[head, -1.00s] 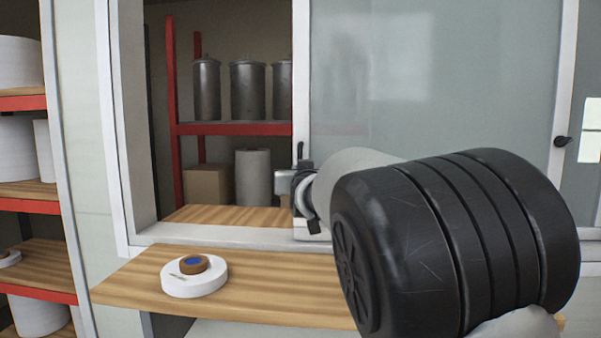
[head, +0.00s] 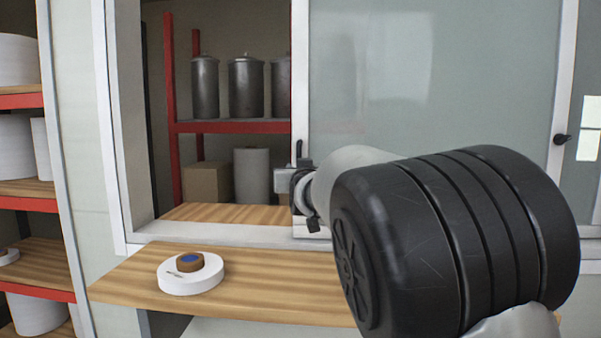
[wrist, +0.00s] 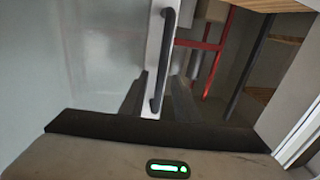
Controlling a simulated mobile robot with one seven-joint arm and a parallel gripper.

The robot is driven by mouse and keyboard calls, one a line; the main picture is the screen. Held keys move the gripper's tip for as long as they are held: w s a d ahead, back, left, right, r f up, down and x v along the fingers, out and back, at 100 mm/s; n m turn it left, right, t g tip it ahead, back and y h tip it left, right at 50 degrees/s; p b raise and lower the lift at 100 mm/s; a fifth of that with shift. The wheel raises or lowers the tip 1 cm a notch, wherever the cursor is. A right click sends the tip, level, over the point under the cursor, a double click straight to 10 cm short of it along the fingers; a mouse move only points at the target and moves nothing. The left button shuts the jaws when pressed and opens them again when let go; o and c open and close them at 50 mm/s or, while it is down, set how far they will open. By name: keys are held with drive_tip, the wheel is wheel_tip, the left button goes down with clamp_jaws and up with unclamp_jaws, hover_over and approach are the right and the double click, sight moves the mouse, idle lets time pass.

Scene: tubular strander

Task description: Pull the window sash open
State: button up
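The window sash (head: 430,75) is a grey glass panel in a pale frame, with an open gap to its left. Its black bar handle (wrist: 168,40) stands on the pale edge stile in the wrist view; in the head view only its top end shows above my gripper (head: 308,200). In the wrist view my gripper (wrist: 160,76) has its dark fingers on either side of the lower part of the handle, with space showing between fingers and bar. It looks open and not clamped. In the head view my wrist hides the fingers and part of the stile.
A wooden counter (head: 125,288) below the window carries a white disc (head: 192,283) with a brown and blue top. Behind the opening are red shelves (head: 235,127) with metal canisters (head: 246,88). A shelf rack with white rolls (head: 15,150) stands at the left.

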drive_tip(key=s+d+p, duration=0.2)
drive_tip(key=s+p, duration=0.1)
drive_tip(key=s, duration=1.4)
drive_tip(key=shift+s, duration=0.15)
drive_tip(key=s+d+f+g+h, duration=0.1)
drive_tip(key=s+d+f+g, duration=0.4)
drive_tip(key=s, duration=0.5)
drive_tip(key=s+d+f+m+g+h, duration=0.1)
drive_tip(key=s+d+f+g, duration=0.2)
drive_tip(key=s+d+f, duration=0.35)
drive_tip(key=s+d+f+g, duration=0.35)
drive_tip(key=s+f, duration=0.35)
drive_tip(key=s, duration=0.6)
wheel_tip(320, 180, up, 20)
drive_tip(key=p, duration=2.1)
drive_tip(key=shift+w+a+r+g, duration=0.2)
drive_tip(key=shift+a+g, duration=0.1)
drive_tip(key=shift+g, duration=0.05)
